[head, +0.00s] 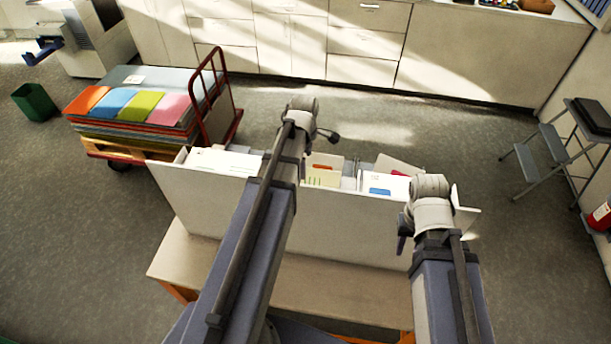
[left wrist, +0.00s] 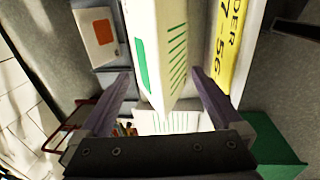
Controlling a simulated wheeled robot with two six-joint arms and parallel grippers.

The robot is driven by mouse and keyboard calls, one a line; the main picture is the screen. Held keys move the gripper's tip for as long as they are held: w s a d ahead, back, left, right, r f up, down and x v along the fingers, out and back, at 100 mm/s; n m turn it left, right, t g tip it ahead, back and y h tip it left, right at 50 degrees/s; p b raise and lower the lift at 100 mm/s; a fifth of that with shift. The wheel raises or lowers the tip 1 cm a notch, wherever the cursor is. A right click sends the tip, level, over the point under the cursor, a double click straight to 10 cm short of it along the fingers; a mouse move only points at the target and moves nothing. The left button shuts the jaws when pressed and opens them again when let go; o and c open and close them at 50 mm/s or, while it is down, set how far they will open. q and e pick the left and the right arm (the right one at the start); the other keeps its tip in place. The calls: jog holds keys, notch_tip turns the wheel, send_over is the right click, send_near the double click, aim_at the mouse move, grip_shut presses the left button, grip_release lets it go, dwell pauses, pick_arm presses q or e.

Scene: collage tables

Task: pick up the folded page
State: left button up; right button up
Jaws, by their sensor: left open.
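A white page (left wrist: 160,45) with a green block and slanted green lines fills the middle of the left wrist view. It looks folded, its lower end narrowing to a point. My left gripper (left wrist: 165,85) is open, its two fingers on either side of that lower end; whether either touches it is unclear. In the head view my left gripper (head: 326,136) is small and dark, above the papers in the white bin (head: 300,222). My right gripper (head: 403,236) is at the bin's right front, its jaws too small to read. My left arm hides part of the bin.
The wrist view also shows a yellow lettered item (left wrist: 228,45), a card with an orange square (left wrist: 100,35) and a green bin (left wrist: 275,145). A cart with coloured sheets (head: 130,106) stands left, a step stool (head: 555,150) right. The floor behind the bin is clear.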

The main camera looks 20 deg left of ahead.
aim_at(308, 174)
pick_arm(q)
jog(key=f+b, duration=0.2)
jog(key=shift+w+a+f, duration=0.15)
jog(key=shift+w+f, duration=0.15)
jog(key=shift+f, duration=0.1)
jog(key=f+b, duration=0.1)
jog(key=b, duration=0.1)
jog(key=f+b, duration=0.1)
jog(key=f, duration=0.1)
jog(key=f+b, duration=0.2)
jog(key=shift+w+d+f+b, duration=0.1)
jog(key=shift+w+d+b, duration=0.15)
jog(key=shift+w+b, duration=0.05)
jog(key=shift+c, duration=0.2)
jog(key=c, duration=1.1)
